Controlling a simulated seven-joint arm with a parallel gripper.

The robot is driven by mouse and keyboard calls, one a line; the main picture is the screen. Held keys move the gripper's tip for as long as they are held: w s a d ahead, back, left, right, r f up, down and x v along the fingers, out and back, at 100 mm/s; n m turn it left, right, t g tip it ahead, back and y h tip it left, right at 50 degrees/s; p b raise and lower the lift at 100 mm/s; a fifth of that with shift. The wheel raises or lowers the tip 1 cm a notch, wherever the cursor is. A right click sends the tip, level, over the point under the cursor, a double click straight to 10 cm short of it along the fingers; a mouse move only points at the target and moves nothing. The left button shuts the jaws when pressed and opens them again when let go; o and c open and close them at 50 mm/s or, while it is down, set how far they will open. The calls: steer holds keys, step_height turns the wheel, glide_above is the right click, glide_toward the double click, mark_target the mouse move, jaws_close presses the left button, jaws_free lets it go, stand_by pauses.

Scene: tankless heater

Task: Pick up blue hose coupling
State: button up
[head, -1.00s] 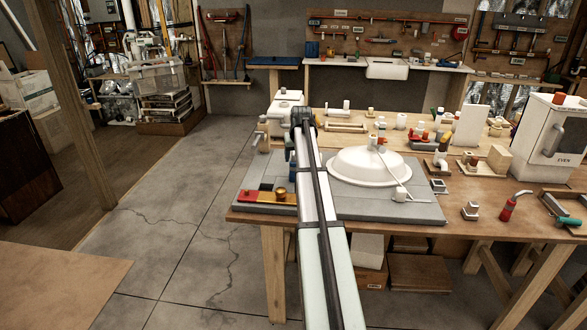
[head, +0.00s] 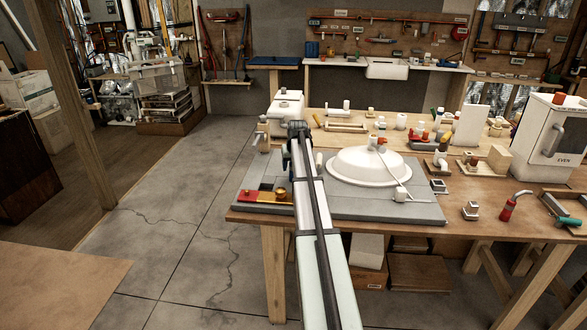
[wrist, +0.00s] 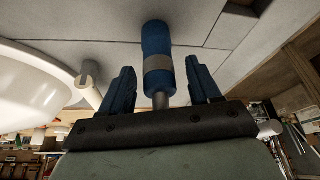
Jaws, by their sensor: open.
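In the wrist view, the blue hose coupling (wrist: 157,55) is a dark blue cylinder with a grey band and a thinner grey end. It stands out against the grey board. My gripper (wrist: 161,78) is open, with one blue finger on each side of the coupling. Gaps show between both fingers and the coupling, so neither appears to touch it. In the head view, my arm reaches over the left part of the bench and hides most of this spot. A small dark blue shape (head: 287,161) shows just left of the arm; I cannot tell whether it is coupling or finger.
A white dome (head: 366,166) on the grey board (head: 400,209) is close to the right of my arm. A red and brass piece (head: 262,196) lies to the left. Several fittings and a white cabinet (head: 548,140) fill the bench's right side.

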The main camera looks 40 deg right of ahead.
jaws_close()
stand_by(0.5)
steer(key=shift+r, duration=0.1)
step_height(320, 180, up, 10)
steer(key=shift+f, duration=0.1)
steer(key=shift+a, duration=0.1)
stand_by(0.3)
